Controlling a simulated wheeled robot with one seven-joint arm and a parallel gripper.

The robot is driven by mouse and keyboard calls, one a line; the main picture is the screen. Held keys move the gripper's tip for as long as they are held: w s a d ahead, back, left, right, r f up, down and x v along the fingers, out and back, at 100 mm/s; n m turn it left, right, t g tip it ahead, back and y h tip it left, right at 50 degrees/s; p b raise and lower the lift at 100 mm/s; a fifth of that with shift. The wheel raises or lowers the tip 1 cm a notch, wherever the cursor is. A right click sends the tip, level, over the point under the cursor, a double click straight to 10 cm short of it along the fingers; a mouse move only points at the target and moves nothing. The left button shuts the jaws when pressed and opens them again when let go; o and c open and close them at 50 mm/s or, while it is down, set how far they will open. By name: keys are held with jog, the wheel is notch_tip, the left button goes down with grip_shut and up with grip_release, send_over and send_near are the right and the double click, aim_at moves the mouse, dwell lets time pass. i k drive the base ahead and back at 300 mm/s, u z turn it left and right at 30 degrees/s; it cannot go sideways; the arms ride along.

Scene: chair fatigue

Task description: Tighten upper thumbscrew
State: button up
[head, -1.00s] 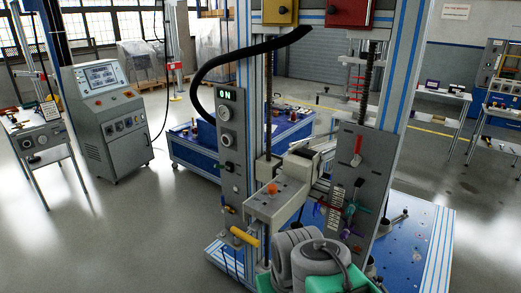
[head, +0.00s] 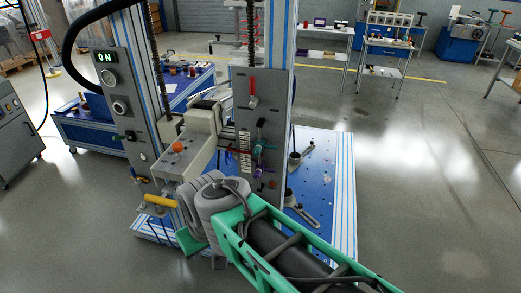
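The test rig's right panel (head: 277,115) carries a red-handled lever (head: 252,95) near its top. Below the lever is a cluster of small coloured handles and knobs, with a teal one (head: 257,153), and purple, red and blue parts beside it. I cannot tell which of these is the upper thumbscrew, nor how tight it is. My arm, with grey joints and a green link, reaches in from the lower right and ends in front of the rig's base. My gripper does not show.
The left column (head: 125,95) has an "ON" display and dials. A grey block with an orange knob (head: 178,147) and a yellow handle (head: 160,201) juts out in front. The rig's blue base plate (head: 325,175) holds clamps. Open floor lies to the right.

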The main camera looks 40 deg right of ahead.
aim_at(256, 151)
jog(key=u, duration=0.4)
jog(key=k, duration=0.95)
jog(key=u, duration=3.05)
jog(key=i, duration=0.1)
jog(key=z, duration=1.65)
jog(key=i, duration=0.9)
jog(key=z, duration=1)
jog(key=i, duration=0.85)
jog(key=z, duration=0.9)
